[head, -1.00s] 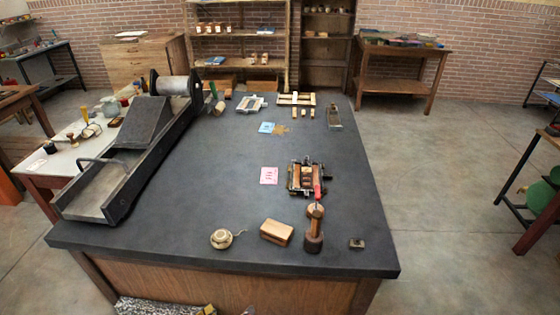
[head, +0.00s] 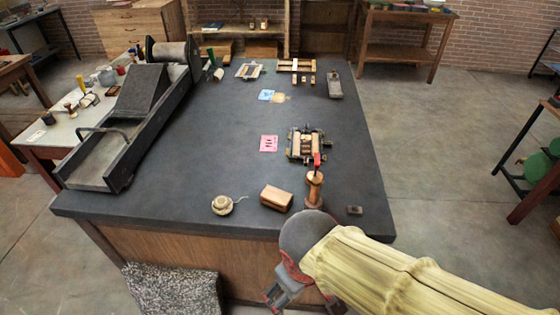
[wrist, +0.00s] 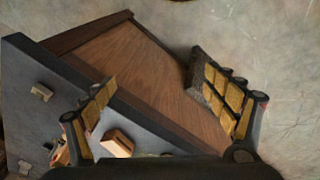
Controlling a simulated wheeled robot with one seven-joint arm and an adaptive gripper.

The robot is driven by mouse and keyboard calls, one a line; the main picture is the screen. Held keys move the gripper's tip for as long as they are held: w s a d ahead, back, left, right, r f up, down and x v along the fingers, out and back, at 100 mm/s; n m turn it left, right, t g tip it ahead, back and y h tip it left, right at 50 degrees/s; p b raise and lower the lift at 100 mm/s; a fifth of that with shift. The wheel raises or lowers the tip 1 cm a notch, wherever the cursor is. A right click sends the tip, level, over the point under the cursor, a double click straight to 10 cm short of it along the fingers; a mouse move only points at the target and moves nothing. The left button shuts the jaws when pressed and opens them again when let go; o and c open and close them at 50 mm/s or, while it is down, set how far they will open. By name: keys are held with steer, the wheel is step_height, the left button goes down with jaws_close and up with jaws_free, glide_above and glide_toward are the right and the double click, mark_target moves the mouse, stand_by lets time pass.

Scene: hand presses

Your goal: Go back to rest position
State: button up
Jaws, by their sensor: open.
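My gripper (head: 277,290) hangs at the front edge of the dark-topped table, at the end of my pale-sleeved arm. It is low and partly hidden by the wrist in the head view. In the wrist view my gripper (wrist: 168,105) has its yellow-padded fingers spread wide.
A wooden-handled tool (head: 314,188), a small press (head: 304,145), a round pot (head: 222,205) and a small dark block (head: 354,210) sit on the tabletop (head: 200,165). A long roller press (head: 125,125) fills the left side. A speckled block (head: 172,293) stands below the front.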

steer(key=w+d+r+m+t, duration=0.1)
steer(key=d+r+m, duration=0.3)
steer(key=d, duration=0.3)
steer(key=w+d+r+m+t, duration=0.1)
steer(key=d+r+m+t, duration=0.1)
steer(key=d+r, duration=0.3)
steer(key=d+m, duration=0.1)
steer(key=d, duration=0.2)
steer(key=shift+r+m+t, duration=0.3)
steer(key=shift+r+m, duration=0.05)
steer(key=shift+m, duration=0.05)
